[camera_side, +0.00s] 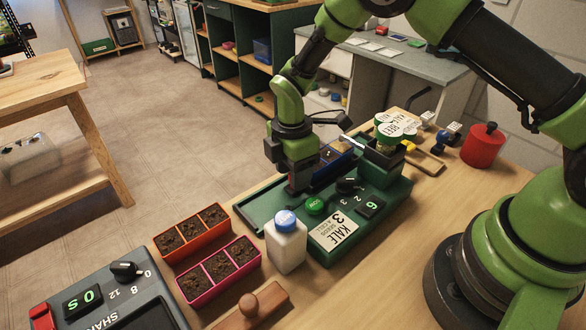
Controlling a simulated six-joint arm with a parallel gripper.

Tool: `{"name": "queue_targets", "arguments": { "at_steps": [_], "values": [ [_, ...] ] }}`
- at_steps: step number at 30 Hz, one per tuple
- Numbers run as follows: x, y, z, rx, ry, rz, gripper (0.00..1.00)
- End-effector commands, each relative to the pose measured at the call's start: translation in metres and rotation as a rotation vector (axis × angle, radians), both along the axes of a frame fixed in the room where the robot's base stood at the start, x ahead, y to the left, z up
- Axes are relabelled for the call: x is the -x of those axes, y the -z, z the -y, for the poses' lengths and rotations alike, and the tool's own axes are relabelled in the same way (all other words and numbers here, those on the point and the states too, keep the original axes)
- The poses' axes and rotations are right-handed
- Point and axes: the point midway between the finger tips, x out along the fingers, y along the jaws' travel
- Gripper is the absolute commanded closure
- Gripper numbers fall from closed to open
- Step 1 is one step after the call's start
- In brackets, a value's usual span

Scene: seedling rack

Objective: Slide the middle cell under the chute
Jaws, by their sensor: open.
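A green seeder (385,208) stands on the wooden bench, with a chute (383,158) at its far right. A blue cell tray (346,152) sits in the seeder's channel behind my gripper, by the chute. My gripper (299,188) points down over the channel, left of the blue tray, and is open. My gripper and the chute hide part of the tray, so I cannot tell which cell is under the chute. I cannot tell whether the fingers touch the tray.
A white bottle (287,246) with a blue cap stands before the seeder. Orange (192,234) and pink (219,271) soil-filled trays sit at left. A shaker unit (110,300), wooden tool (250,305) and red canister (483,146) are also on the bench.

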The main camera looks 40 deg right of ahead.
Motion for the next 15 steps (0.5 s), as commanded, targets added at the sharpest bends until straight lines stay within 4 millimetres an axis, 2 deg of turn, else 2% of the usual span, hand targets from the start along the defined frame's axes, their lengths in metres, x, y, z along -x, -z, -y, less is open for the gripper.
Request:
{"name": "queue_targets", "arguments": {
  "at_steps": [1, 6, 7, 11, 15],
  "values": [
    [0.0, 0.0, 0.0, 0.0, 0.0, 0.0, 0.56],
    [0.0, 0.0, 0.0, 0.0, 0.0, 0.0, 0.95],
    [0.0, 0.0, 0.0, 0.0, 0.0, 0.0, 1.0],
    [0.0, 0.0, 0.001, 0.0, 0.001, 0.0, 1.0],
    [-0.001, -0.001, 0.019, 0.0, 0.006, 0.001, 1.0]
  ]
}}
